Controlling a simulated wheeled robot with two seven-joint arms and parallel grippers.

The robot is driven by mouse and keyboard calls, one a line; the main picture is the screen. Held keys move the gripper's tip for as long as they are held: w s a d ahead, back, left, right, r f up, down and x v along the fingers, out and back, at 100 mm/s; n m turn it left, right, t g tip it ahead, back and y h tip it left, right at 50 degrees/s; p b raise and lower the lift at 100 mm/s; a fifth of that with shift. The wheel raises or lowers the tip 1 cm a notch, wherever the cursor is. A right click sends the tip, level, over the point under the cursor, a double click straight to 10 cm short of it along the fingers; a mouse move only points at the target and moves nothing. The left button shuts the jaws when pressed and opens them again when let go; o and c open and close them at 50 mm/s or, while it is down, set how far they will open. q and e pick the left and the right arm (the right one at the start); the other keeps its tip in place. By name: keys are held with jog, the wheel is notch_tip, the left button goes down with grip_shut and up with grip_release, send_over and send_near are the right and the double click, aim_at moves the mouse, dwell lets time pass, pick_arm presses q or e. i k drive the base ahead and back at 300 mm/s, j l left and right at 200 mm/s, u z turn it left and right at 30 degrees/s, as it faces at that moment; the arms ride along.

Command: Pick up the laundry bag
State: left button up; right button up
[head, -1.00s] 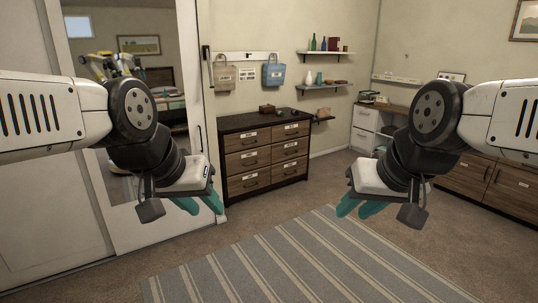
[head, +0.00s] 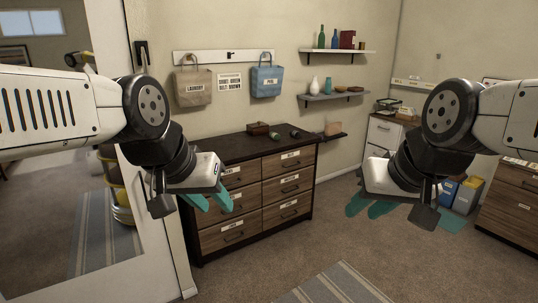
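The laundry bag (head: 194,88) is a tan-grey bag with a "LAUNDRY" label. It hangs by its handles from the left part of a white wall rail (head: 222,57), above the dresser. My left gripper (head: 213,200) has teal fingers and is in front of the dresser's left side, well below and nearer than the bag. My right gripper (head: 368,205) is right of the dresser, far from the bag. Neither gripper touches the bag. Both look empty; the finger gaps are hard to judge at this angle.
A blue bag (head: 266,81) hangs on the same rail, right of a small sign (head: 229,82). A dark-topped dresser (head: 240,149) with several drawers stands below. Shelves (head: 338,95) hold bottles and bowls. A mirrored door (head: 60,160) is at left.

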aim_at(193, 87)
jog(key=i+u, duration=0.15)
jog(key=i, duration=0.75)
jog(key=i+l+u, duration=0.2)
jog(key=i, duration=0.7)
